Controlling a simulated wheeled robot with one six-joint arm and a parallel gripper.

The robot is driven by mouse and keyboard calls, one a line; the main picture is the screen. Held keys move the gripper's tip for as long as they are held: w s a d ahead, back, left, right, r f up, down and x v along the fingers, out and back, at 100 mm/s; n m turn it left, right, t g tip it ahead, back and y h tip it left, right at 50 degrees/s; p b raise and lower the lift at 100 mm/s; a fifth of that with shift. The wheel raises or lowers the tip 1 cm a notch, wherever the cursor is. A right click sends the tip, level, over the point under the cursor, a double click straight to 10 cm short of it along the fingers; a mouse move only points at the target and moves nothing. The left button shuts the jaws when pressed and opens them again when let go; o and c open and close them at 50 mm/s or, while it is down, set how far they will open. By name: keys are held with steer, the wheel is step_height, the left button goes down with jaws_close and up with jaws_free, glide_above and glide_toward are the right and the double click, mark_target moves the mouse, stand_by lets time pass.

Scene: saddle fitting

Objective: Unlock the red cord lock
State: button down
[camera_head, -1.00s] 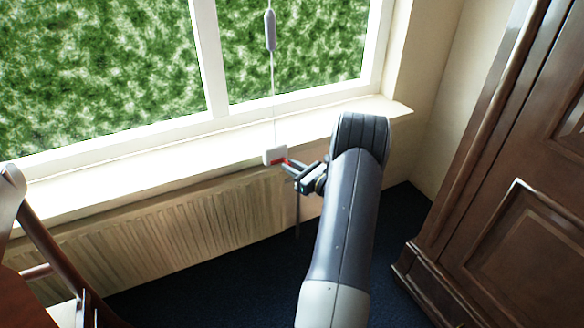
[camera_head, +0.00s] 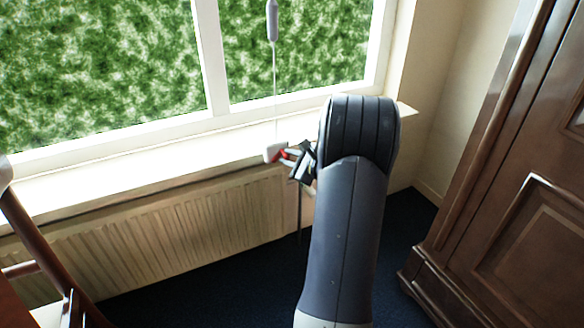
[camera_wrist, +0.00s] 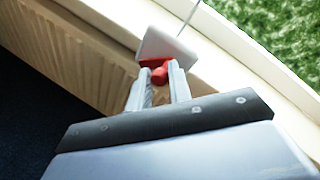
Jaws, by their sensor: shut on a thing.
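The cord lock is a small white block (camera_head: 270,151) with a red part (camera_head: 281,154) on its right side, at the sill's front edge in the head view. A thin cord (camera_head: 275,95) runs up from it. My gripper (camera_head: 286,155) is at the red part, beside the white block. In the wrist view the white block (camera_wrist: 166,46) sits just beyond the fingertips, and the red part (camera_wrist: 160,73) lies between the two fingers (camera_wrist: 160,80). The gripper is shut on the red part. The fingers partly hide it.
A grey cord weight (camera_head: 272,20) hangs in front of the window. The sill (camera_head: 130,182) and the radiator (camera_head: 150,235) lie behind and below. A dark wooden cabinet (camera_head: 500,200) stands at right, and a wooden chair (camera_head: 35,235) at left. Dark floor is free between them.

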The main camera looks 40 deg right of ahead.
steer(key=shift+w+a+r+n+g+h+b, duration=0.1)
steer(key=shift+a+r+n+g+h+b, duration=0.3)
steer(key=shift+n+b, duration=0.8)
steer(key=shift+w+a+f+n+g+h+b, duration=0.15)
steer(key=shift+a+n+h+b, duration=0.4)
steer(key=shift+b, duration=1.2)
steer(key=shift+r, duration=0.15)
steer(key=c, duration=1.3)
jaws_free()
steer(key=shift+c, duration=0.2)
steer(key=shift+r, duration=0.1)
steer(key=p+v, duration=0.2)
steer(key=v, duration=0.8)
steer(key=shift+s+r, duration=0.15)
steer(key=shift+s, duration=0.2)
